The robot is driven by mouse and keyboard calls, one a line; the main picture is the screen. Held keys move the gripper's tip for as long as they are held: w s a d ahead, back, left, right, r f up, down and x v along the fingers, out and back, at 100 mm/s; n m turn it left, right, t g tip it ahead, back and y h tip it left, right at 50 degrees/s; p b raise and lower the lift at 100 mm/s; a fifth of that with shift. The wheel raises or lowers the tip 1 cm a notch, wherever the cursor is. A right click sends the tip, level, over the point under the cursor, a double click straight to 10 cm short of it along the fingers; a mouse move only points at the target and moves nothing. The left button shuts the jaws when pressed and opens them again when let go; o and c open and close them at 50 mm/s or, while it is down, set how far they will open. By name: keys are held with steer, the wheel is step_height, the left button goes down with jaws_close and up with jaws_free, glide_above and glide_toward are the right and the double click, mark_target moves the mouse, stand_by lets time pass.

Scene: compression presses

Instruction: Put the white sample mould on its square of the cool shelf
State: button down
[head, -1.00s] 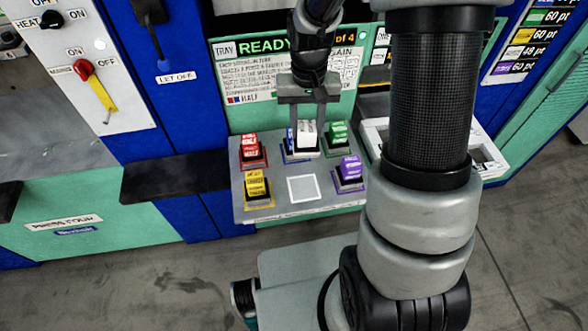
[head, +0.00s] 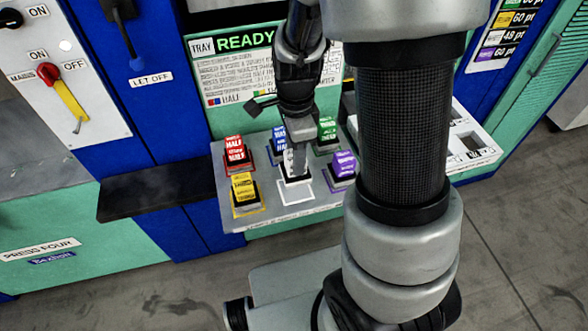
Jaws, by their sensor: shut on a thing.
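The white sample mould (head: 289,163) is in the fingers of my gripper (head: 294,148), just behind the white-outlined square. My gripper is shut on it, pointing down, and partly hides it. The white-outlined square (head: 296,194) is bare at the front middle of the grey shelf (head: 270,214). The mould overlaps the square's back edge in the picture; I cannot tell whether its dark base touches the shelf.
Red (head: 234,152), yellow (head: 243,187), blue (head: 278,141), green (head: 327,130) and purple (head: 342,163) moulds stand around the square. A dark ledge (head: 150,190) is at left. A white slotted tray (head: 476,135) is at right, partly behind my arm.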

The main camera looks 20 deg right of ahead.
steer(key=shift+f+b, duration=0.35)
steer(key=shift+f, duration=2.05)
steer(key=shift+f, duration=0.15)
steer(key=c, duration=1.2)
jaws_free()
step_height(320, 180, up, 12)
steer(key=shift+r+p, duration=0.15)
steer(key=shift+p, duration=0.85)
steer(key=s+r+n+t, duration=0.2)
steer(key=s+r+n, duration=0.2)
steer(key=r+n, duration=0.1)
steer(key=s+r+n+t, duration=0.1)
steer(key=s+r+n, duration=0.3)
steer(key=n, duration=0.3)
steer(key=s+r+n+t, duration=0.2)
steer(key=s+r+n, duration=0.1)
steer(key=r+n, duration=0.3)
steer(key=shift+s+r+t, duration=0.3)
steer(key=shift+s+r, duration=0.1)
